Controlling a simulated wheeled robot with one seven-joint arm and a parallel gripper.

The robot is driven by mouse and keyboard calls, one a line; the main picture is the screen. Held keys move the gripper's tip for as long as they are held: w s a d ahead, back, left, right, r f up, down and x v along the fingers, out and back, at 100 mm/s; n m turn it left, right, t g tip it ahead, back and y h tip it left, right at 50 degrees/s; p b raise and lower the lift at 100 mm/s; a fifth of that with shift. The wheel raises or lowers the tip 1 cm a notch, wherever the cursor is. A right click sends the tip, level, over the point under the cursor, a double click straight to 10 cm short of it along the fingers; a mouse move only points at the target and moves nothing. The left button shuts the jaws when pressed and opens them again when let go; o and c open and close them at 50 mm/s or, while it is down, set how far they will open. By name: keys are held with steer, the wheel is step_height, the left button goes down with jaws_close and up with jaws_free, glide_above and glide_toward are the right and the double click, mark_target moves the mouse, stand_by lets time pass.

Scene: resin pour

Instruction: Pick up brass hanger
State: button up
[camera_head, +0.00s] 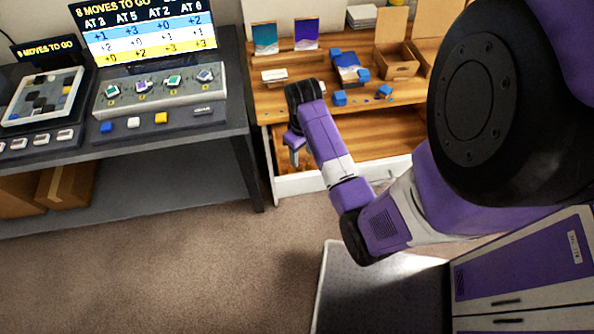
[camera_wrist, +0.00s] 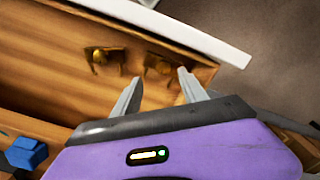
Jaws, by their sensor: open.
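Two small brass hangers lie in an open wooden drawer in the wrist view. One brass hanger (camera_wrist: 105,56) lies to the left, and a second brass hanger (camera_wrist: 157,68) lies close to the space between my fingertips. My gripper (camera_wrist: 160,80) is open and empty, its two grey fingers apart and pointing into the drawer (camera_wrist: 60,42). I cannot tell how far the fingertips are above the hangers. In the head view my gripper (camera_head: 293,155) is over the left part of the drawer (camera_head: 300,183); the hangers cannot be made out there.
The wooden worktop (camera_head: 285,100) above the drawer holds blue clips (camera_head: 340,98), a small wooden box (camera_head: 397,65) and picture cards. A dark table (camera_head: 215,120) with a control panel stands to the left. The drawer's white front edge (camera_wrist: 185,30) borders the drawer.

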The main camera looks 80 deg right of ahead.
mark_target(300, 167)
steer(key=shift+w+a+f, duration=0.1)
steer(key=shift+a+f, duration=0.05)
steer(key=shift+f, duration=1.35)
steer(key=shift+w+a+f, duration=0.1)
steer(key=shift+a+f, duration=0.05)
steer(key=shift+f, duration=1.35)
jaws_close()
